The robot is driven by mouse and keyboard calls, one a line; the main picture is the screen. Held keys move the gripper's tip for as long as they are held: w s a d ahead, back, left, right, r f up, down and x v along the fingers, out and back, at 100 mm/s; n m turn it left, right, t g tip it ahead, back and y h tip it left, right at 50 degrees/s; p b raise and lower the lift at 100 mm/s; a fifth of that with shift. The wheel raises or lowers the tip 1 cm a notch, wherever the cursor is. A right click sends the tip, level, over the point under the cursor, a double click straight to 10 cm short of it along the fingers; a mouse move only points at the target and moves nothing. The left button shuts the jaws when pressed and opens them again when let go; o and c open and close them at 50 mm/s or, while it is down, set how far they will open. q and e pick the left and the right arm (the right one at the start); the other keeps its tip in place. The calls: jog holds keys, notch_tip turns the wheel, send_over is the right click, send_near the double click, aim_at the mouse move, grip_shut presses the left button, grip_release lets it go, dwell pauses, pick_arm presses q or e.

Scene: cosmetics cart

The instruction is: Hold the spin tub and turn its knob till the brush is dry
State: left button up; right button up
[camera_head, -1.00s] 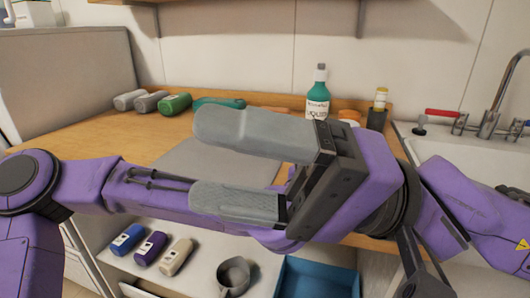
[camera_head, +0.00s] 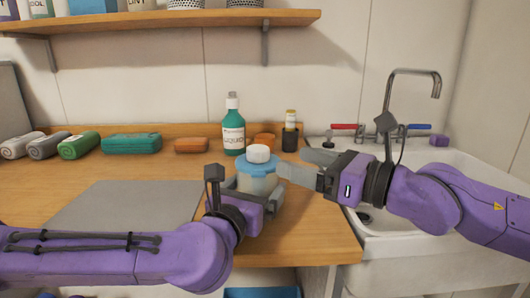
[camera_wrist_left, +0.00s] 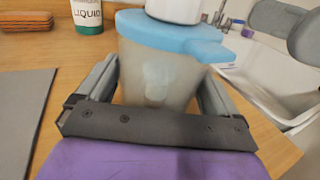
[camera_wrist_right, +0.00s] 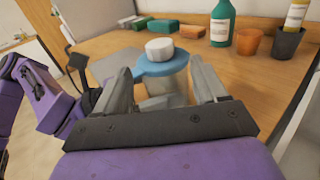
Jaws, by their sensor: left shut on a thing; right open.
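The spin tub (camera_head: 257,180) stands upright on the wooden counter, with a cloudy clear body, a blue lid and a white knob (camera_head: 258,153) on top. My left gripper (camera_head: 262,198) is shut around the tub's body, its fingers on both sides, as the left wrist view also shows on the tub (camera_wrist_left: 160,75). My right gripper (camera_head: 296,164) is open and empty, just right of the tub near lid height. In the right wrist view the knob (camera_wrist_right: 160,49) lies ahead, between and beyond the fingers. The brush cannot be made out inside the tub.
A green liquid bottle (camera_head: 233,130), an orange cup (camera_head: 264,140) and a dark cup (camera_head: 290,138) stand behind the tub. Rolled towels (camera_head: 80,145) lie at the back left. A grey mat (camera_head: 125,205) lies left of the tub. The sink (camera_head: 400,215) is at right.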

aim_at(268, 153)
jog(key=x, duration=0.8)
jog(key=shift+w+a, duration=0.15)
jog(key=shift+a, duration=0.05)
jog(key=c, duration=1.1)
